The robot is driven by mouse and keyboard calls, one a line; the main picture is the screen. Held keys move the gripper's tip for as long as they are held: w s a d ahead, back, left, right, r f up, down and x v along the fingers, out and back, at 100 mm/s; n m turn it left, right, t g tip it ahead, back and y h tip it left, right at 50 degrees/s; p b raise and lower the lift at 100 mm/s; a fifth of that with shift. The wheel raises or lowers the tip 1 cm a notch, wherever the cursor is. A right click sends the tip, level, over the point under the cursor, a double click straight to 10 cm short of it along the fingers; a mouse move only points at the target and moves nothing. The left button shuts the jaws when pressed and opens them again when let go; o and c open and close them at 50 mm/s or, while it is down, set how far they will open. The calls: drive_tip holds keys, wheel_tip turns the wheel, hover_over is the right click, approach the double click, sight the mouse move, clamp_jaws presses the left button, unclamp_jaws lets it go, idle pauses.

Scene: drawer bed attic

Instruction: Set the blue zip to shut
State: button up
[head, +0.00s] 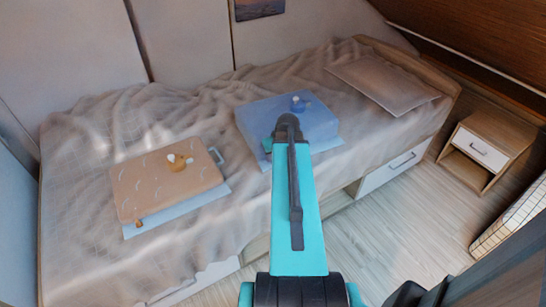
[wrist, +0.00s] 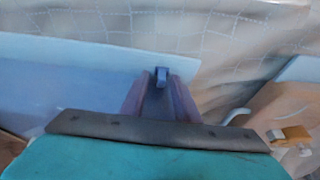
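The blue case (head: 262,118) lies on the bed, partly hidden behind my arm in the head view. In the wrist view, its blue side (wrist: 60,90) fills the left. A small blue zip pull (wrist: 161,74) shows at the fingertips of my gripper (wrist: 160,83). The fingers stand apart, one on each side of the pull, with a gap between them; I cannot tell whether either touches it. In the head view, my arm hides the fingers and the pull.
An orange-brown case (head: 150,189) with an orange pull lies left on the bed; it shows at right in the wrist view (wrist: 285,105). Pale sheets lie under both cases. A pillow (head: 385,82) lies at the right end. A nightstand (head: 487,145) stands beyond clear floor.

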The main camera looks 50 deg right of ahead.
drive_tip(key=shift+s+r, duration=0.1)
drive_tip(key=p+v, duration=0.2)
drive_tip(key=v, duration=0.6)
drive_tip(key=shift+r, duration=0.35)
drive_tip(key=p, duration=0.4)
drive_tip(key=shift+s+r, duration=0.1)
drive_tip(key=shift+r, duration=0.25)
drive_tip(key=p+v, duration=0.1)
drive_tip(key=p, duration=0.7)
drive_tip(key=shift+s+a+r, duration=0.15)
drive_tip(key=shift+s+r, duration=0.05)
drive_tip(key=shift+r, duration=0.15)
drive_tip(key=shift+p+v, duration=1.2)
drive_tip(key=shift+p, duration=0.75)
